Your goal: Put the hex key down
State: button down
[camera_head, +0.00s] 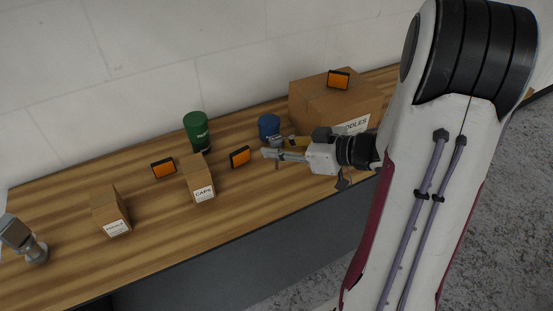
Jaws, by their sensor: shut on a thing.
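My gripper (266,154) reaches in from the right, low over the wooden bench (160,238), with its fingers pointing left. It is shut on a thin piece that looks like the hex key (277,165), a small sliver just below the fingers near their tips. The key is too small here to make out its shape, and the fingers hide part of it. I cannot tell whether it touches the bench top.
Near the fingertips are an orange reflector (240,157) and a blue cup (269,126). A second reflector (163,168), a green tumbler (196,126), a "CAPS" box (198,176) and another small box (109,211) stand left. A large carton (330,105) is behind. The front bench strip is clear.

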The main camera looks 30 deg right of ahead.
aim_at(276, 160)
jog(key=shift+f, duration=0.15)
jog(key=shift+f, duration=2)
jog(key=shift+f, duration=0.15)
jog(key=c, duration=1.8)
grip_release()
jog(key=shift+c, duration=0.2)
jog(key=shift+s+d+r, duration=0.25)
jog(key=shift+s+r, duration=0.05)
jog(key=shift+r, duration=0.05)
jog(key=v, duration=1.1)
